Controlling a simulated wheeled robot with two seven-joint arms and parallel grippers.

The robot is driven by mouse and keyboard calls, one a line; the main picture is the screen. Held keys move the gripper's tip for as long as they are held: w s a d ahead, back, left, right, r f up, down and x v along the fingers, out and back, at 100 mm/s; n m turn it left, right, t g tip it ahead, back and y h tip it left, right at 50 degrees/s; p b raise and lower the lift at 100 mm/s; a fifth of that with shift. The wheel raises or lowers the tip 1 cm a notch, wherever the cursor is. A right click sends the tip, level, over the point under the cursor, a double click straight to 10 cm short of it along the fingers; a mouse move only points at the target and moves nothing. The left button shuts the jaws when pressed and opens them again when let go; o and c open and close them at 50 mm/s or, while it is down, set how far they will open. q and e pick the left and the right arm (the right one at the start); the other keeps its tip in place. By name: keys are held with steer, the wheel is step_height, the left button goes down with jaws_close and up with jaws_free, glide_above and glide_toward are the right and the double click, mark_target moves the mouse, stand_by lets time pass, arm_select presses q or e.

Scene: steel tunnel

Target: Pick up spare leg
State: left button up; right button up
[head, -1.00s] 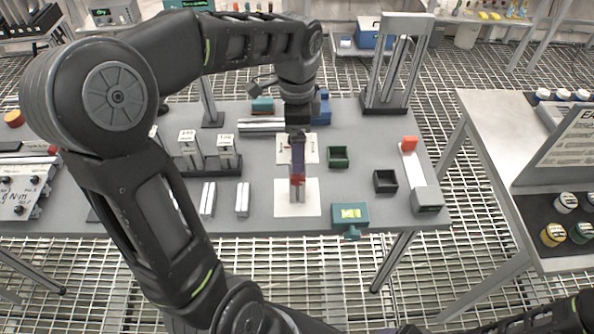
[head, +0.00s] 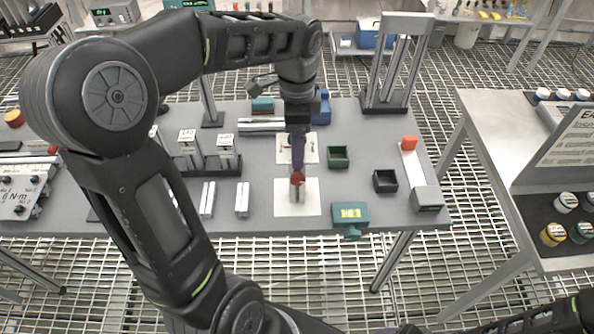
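My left gripper (head: 298,176) points down over the white square (head: 311,207) at the front middle of the grey table. A short grey metal piece (head: 297,194), perhaps a leg, shows at its red tip; I cannot tell whether the fingers grip it or are just above it. Two short silver profile pieces, which also look like legs, lie to the left: one piece (head: 208,199) and another piece (head: 242,199). The finger gap is hidden by the viewing angle. My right gripper is out of view; only part of that arm shows at the bottom right.
A teal device with a lit display (head: 350,213) sits right of the white square. A green bin (head: 338,157) and a black bin (head: 385,181) stand behind it. A labelled block rack (head: 209,164) is on the left. A tall metal frame (head: 395,65) stands at the back right.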

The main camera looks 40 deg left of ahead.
arm_select(q)
steer(key=c, duration=0.7)
steer(key=shift+r, duration=0.1)
step_height(320, 180, up, 8)
steer(key=shift+f+b, duration=0.25)
steer(key=shift+b, duration=0.1)
steer(key=shift+r+p, duration=0.9)
steer(key=shift+p, duration=0.05)
steer(key=shift+r+p, duration=0.35)
